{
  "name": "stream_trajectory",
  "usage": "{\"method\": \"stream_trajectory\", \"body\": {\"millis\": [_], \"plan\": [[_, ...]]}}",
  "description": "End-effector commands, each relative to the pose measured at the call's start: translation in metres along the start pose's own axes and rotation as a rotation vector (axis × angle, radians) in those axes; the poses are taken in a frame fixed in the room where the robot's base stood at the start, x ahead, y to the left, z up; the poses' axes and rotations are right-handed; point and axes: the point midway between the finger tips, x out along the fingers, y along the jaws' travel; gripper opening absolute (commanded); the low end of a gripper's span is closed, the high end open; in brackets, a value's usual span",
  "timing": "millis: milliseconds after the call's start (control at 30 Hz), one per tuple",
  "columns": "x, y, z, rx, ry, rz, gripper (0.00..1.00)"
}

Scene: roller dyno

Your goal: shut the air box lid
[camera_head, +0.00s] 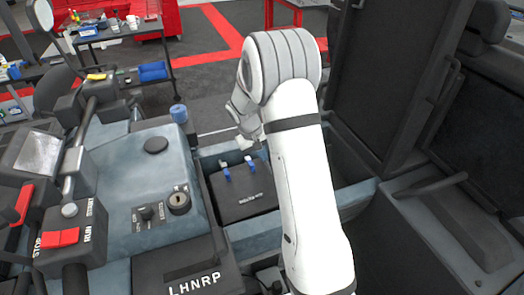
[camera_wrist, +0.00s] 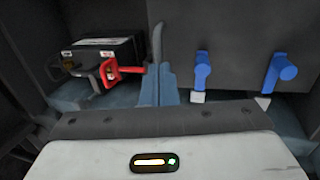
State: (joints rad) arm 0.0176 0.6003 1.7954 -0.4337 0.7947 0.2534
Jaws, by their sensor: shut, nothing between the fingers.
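A large dark panel (camera_head: 385,85), which looks like the air box lid, stands upright to the right of my arm in the head view. Below it, a blue-grey walled open compartment (camera_head: 352,190) is partly covered by my arm. My gripper (camera_head: 246,138) is left of my forearm, over the console bay, and partly hidden by the wrist. It is shut and holds nothing. In the wrist view its pale body fills the bottom; the fingertips are not clear there. Two blue levers (camera_wrist: 202,70) on a dark box show beyond it.
A black box with a red handle (camera_wrist: 125,70) sits in the compartment in the wrist view. The console (camera_head: 140,200) with red switches and a key switch lies left. A dark bin with a bar handle (camera_head: 437,187) is at right. Carts stand behind.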

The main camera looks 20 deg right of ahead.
Motion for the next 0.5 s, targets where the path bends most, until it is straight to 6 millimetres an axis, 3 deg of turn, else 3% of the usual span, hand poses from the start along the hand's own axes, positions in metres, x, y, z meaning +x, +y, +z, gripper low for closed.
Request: {"method": "stream_trajectory", "body": {"millis": [233,500], "plan": [[0.028,0.001,-0.001,0.001,0.0,0.0,0.0],[0.029,0.002,0.0,0.0,-0.003,0.0,0.0]]}}
